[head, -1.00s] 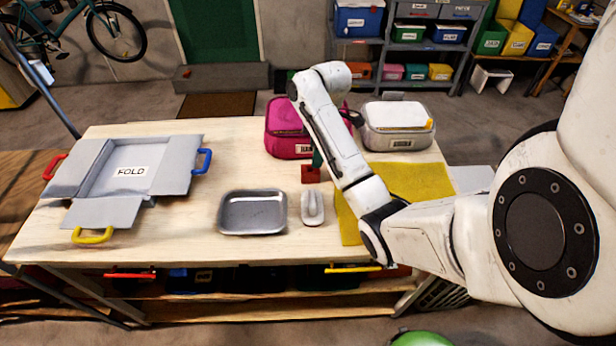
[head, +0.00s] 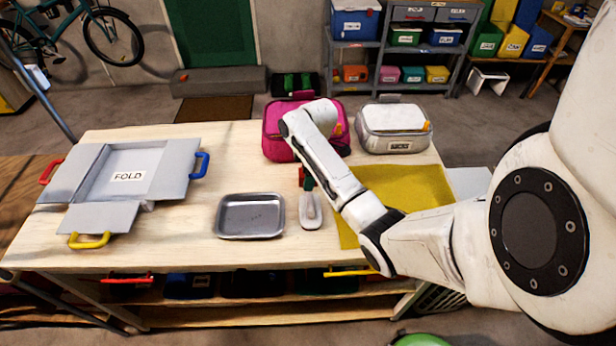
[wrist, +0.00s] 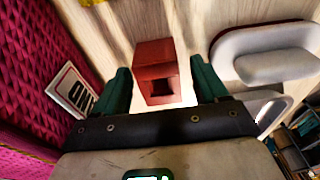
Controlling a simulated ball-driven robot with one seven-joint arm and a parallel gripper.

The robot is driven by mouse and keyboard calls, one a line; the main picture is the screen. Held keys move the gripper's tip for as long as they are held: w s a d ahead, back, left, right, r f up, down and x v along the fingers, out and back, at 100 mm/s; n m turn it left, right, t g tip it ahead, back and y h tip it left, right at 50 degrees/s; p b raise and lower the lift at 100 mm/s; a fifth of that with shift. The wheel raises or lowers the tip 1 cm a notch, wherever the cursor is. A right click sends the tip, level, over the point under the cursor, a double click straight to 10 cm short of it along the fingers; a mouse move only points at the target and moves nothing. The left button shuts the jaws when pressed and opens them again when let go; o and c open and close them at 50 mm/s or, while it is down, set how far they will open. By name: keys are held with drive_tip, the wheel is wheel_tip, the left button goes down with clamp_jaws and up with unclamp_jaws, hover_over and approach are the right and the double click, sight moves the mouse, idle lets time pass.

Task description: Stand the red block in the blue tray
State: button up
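The red block (wrist: 155,60) is between the two green fingers of my gripper (wrist: 163,90) in the wrist view. It has a dark square opening in its face. A gap shows on each side, so the gripper is open around it and not closed on it. In the head view only a bit of the red block (head: 301,171) shows beside a green finger (head: 307,184), the rest hidden by my arm. No blue tray is plain to see; a silver-grey metal tray (head: 250,232) lies on the table left of my gripper.
A white-grey handled object (head: 310,212) lies between the metal tray and a yellow cloth (head: 400,188). A pink case (head: 274,147) and a grey case (head: 394,132) stand behind. A grey folding board (head: 98,218) lies left. Bare wood separates board and tray.

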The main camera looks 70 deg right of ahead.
drive_tip(key=c, duration=1.1)
drive_tip(key=shift+r, duration=0.1)
